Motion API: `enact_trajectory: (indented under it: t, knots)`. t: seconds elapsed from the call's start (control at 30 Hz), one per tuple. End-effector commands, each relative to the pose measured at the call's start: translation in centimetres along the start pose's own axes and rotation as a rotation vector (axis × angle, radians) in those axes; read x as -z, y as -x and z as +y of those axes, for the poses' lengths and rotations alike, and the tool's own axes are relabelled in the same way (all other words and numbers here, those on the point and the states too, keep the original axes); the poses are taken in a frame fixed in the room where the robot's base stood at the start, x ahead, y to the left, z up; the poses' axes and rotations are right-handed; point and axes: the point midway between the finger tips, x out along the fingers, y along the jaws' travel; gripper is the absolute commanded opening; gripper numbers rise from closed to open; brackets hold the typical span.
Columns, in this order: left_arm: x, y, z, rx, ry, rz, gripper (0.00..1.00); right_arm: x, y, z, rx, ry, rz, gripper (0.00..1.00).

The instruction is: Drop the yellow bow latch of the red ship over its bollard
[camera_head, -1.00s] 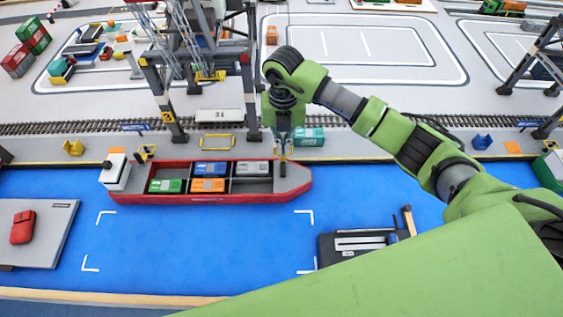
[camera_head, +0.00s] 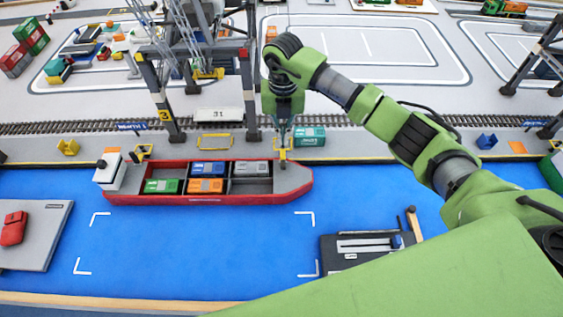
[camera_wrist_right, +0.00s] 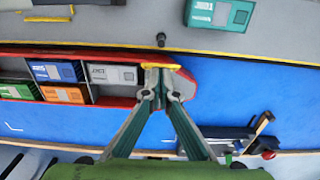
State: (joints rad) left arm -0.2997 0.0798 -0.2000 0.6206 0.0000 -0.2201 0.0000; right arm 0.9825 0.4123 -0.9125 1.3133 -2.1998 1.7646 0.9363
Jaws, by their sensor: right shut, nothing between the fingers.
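The red ship (camera_head: 235,198) lies along the quay with its bow to the right. The yellow bow latch (camera_head: 282,161) is on the bow deck at my right gripper (camera_head: 284,148). In the right wrist view the latch (camera_wrist_right: 160,66) lies across the quay-side edge of the bow, just beyond the fingertips (camera_wrist_right: 158,78). A dark bollard (camera_wrist_right: 161,40) stands on the quay beyond the latch, apart from it. The right gripper is shut and empty; whether it touches the latch I cannot tell. My left gripper is not in view.
A teal container (camera_head: 309,137) stands on the quay right of the gripper. Crane legs (camera_head: 252,100) rise to its left. Several containers, such as an orange one (camera_head: 206,186), sit in the hold. Blue water (camera_head: 200,240) is open in front.

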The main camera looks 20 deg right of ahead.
Motion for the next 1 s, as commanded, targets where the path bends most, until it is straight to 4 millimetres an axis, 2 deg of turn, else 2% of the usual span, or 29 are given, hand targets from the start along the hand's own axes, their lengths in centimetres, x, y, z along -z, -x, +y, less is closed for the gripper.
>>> enact_trajectory:
  t: [0.57, 0.67, 1.0]
  knots:
    - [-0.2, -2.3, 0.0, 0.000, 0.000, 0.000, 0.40, -2.0, -1.2, 0.1, -0.001, 0.000, 0.000, 0.00]
    - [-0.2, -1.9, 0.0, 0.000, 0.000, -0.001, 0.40, -2.0, -0.7, 0.1, -0.001, 0.001, 0.000, 0.00]
    - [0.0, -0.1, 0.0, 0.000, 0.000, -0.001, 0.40, -3.1, 3.2, 0.0, 0.000, 0.000, 0.000, 0.00]
